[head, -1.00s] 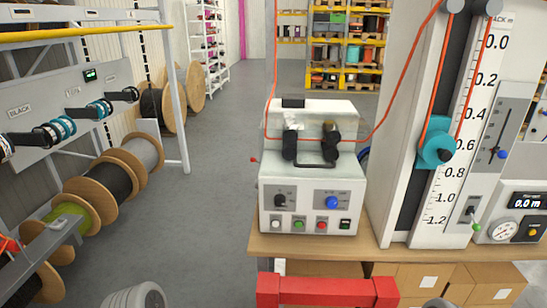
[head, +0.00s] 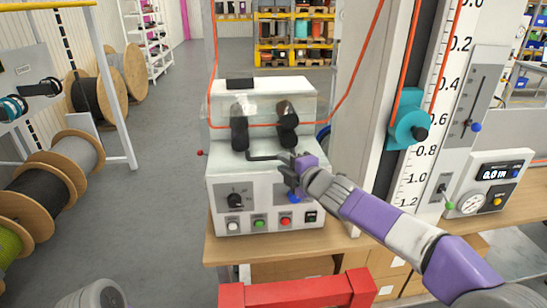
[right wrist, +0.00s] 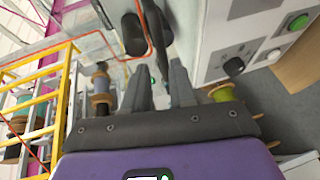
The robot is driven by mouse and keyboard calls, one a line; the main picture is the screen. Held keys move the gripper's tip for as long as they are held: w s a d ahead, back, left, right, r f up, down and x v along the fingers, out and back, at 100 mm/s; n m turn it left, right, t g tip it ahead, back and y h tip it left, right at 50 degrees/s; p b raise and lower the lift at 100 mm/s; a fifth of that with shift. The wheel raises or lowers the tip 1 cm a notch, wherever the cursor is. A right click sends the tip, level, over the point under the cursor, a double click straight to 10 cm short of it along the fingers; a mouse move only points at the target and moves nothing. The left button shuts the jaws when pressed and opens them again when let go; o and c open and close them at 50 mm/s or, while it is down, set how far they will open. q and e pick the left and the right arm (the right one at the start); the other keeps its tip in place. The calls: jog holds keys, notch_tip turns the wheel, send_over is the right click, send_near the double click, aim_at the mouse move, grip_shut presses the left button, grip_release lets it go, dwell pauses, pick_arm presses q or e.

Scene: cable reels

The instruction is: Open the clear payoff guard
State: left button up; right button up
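The payoff unit (head: 265,185) is a pale box on the bench, with an orange cable crossing it. Its clear guard (head: 222,112) is a see-through cover in front of two black rollers (head: 288,120). A black bar handle (head: 262,157) runs along the guard's lower front edge; the guard looks closed. My right gripper (head: 289,164) is at the right end of the handle, in front of the unit. My left gripper is out of view.
Knobs and buttons (head: 259,223) sit on the unit's front below my right gripper. A tall scale column (head: 430,150) with a teal pulley (head: 408,128) stands close on the right. A meter box (head: 490,185) is beyond it. Wooden reels (head: 45,185) are at left; floor between is clear.

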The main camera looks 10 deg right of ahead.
aim_at(275, 158)
jog(key=shift+x, duration=3.15)
jog(key=shift+f, duration=0.15)
grip_shut()
